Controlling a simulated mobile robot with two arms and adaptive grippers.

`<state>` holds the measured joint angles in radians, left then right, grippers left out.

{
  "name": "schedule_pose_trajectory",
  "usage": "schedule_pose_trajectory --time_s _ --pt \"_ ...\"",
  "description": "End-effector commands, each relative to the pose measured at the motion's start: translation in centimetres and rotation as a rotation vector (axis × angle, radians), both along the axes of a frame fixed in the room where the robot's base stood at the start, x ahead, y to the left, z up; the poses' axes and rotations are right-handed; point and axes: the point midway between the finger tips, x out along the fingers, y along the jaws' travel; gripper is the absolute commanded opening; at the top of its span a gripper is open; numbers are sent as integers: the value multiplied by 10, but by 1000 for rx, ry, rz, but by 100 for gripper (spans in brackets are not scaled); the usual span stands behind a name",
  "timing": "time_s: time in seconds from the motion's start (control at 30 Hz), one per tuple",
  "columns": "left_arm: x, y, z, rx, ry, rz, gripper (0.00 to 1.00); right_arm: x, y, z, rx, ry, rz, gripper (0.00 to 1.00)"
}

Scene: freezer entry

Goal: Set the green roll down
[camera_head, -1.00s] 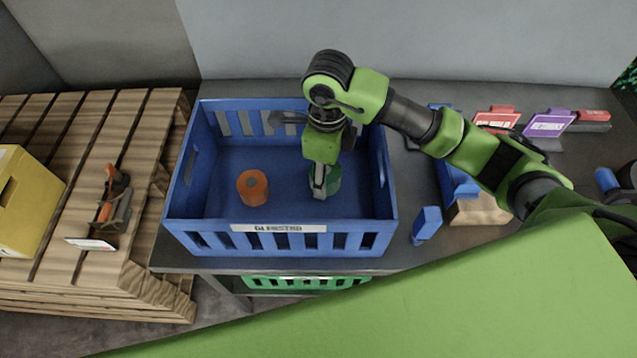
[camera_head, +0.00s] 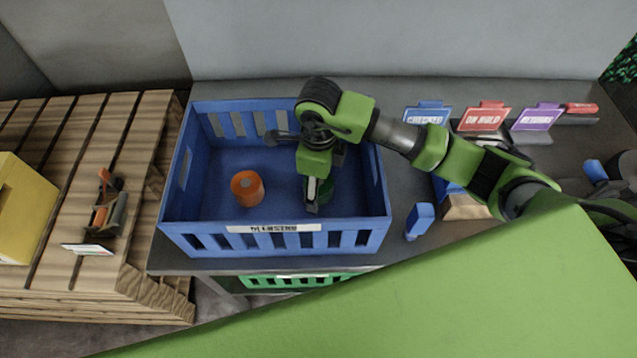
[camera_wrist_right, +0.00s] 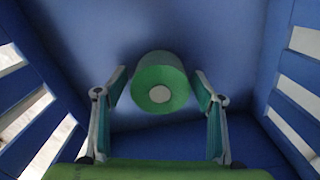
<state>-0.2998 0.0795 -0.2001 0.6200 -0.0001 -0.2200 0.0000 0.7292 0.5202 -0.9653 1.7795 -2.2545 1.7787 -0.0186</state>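The green roll (camera_head: 326,188) is inside the blue crate (camera_head: 275,240), toward its right side, and is partly hidden behind my right gripper (camera_head: 312,208) in the head view. In the right wrist view the green roll (camera_wrist_right: 160,82) shows its round end with a pale core. It appears to stand on the crate floor. The fingers of my right gripper (camera_wrist_right: 160,76) are spread on both sides of it, with a visible gap at each side. My left gripper is not in view.
An orange roll (camera_head: 247,188) stands in the crate, left of the gripper. The crate walls surround the gripper. Signs in blue (camera_head: 428,113), red (camera_head: 484,117) and purple (camera_head: 541,118) stand at the right. A pallet stack (camera_head: 130,200) with a yellow box (camera_head: 22,210) is at the left.

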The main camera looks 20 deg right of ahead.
Motion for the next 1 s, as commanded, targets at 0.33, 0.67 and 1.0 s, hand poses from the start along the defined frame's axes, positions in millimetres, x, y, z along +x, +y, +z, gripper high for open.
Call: schedule_pose_trajectory --time_s 0.33,0.67,1.0 --pt "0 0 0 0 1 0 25 1 0 8 1 -3 0 63" --pt "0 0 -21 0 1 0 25 2 0 77 1 -8 1 63" --pt "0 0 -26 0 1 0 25 0 0 121 -1 -1 0 63"
